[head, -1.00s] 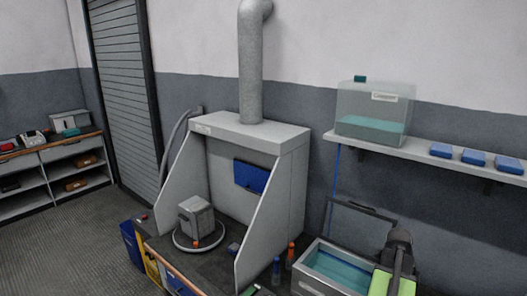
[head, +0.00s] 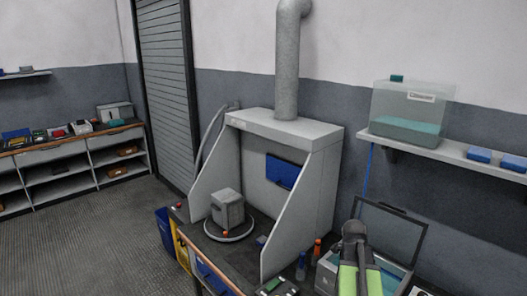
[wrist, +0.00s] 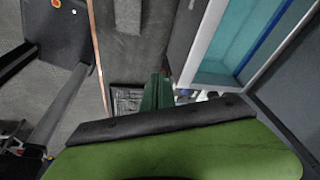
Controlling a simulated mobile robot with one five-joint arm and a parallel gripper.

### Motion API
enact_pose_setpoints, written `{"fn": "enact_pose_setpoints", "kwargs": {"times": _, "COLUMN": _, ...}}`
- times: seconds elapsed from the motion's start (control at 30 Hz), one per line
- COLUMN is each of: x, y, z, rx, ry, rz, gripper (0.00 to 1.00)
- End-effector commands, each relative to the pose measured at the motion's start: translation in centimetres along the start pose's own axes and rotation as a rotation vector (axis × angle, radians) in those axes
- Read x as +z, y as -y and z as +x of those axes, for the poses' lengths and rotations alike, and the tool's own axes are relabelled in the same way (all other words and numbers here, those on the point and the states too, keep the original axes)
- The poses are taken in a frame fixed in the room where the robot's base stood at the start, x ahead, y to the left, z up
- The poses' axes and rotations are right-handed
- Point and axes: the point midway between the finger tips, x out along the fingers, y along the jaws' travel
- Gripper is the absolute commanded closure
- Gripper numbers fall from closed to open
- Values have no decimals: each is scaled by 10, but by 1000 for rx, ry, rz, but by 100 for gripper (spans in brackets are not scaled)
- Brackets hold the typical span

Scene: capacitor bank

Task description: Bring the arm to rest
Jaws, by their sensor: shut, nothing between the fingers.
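My arm shows at the lower right of the head view, dark with a green panel. It stands in front of an open-lidded bath (head: 395,274) and hides part of it. My gripper (wrist: 157,92) shows in the wrist view as two dark green fingers close together, beyond a black bar and a broad green part of my arm. The fingers are shut with nothing seen between them. They point over a grey surface (wrist: 137,60) beside the bath (wrist: 225,50). The fingertips cannot be made out in the head view.
A grey hood (head: 285,130) with a pipe stands on the bench, with a grey box (head: 227,208) inside. Right of it are small bottles (head: 301,266). A wall shelf (head: 455,157) holds a clear tank (head: 410,112) and blue boxes (head: 479,154). Open floor (head: 95,235) lies left.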

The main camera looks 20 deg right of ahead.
Motion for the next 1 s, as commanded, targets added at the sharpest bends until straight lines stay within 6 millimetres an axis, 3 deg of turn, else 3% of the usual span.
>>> {"fn": "enact_pose_setpoints", "kwargs": {"times": 0.03, "x": 38, "y": -5, "z": -9, "rx": -17, "ry": 11, "rz": -74, "gripper": 100}}
{"fn": "enact_pose_setpoints", "kwargs": {"times": 0.2, "x": 174, "y": -47, "z": -43, "rx": -77, "ry": 67, "rz": -471, "gripper": 100}}
{"fn": "enact_pose_setpoints", "kwargs": {"times": 0.3, "x": 240, "y": -84, "z": -61, "rx": -109, "ry": 98, "rz": -756, "gripper": 100}}
{"fn": "enact_pose_setpoints", "kwargs": {"times": 0.5, "x": 332, "y": -166, "z": -86, "rx": -178, "ry": 156, "rz": -1384, "gripper": 100}}
{"fn": "enact_pose_setpoints", "kwargs": {"times": 0.6, "x": 350, "y": -192, "z": -91, "rx": -214, "ry": 181, "rz": -1677, "gripper": 100}}
{"fn": "enact_pose_setpoints", "kwargs": {"times": 0.8, "x": 354, "y": -204, "z": -93, "rx": -288, "ry": 208, "rz": -2122, "gripper": 100}}
{"fn": "enact_pose_setpoints", "kwargs": {"times": 1.0, "x": 358, "y": -207, "z": -94, "rx": -325, "ry": 191, "rz": -2333, "gripper": 100}}
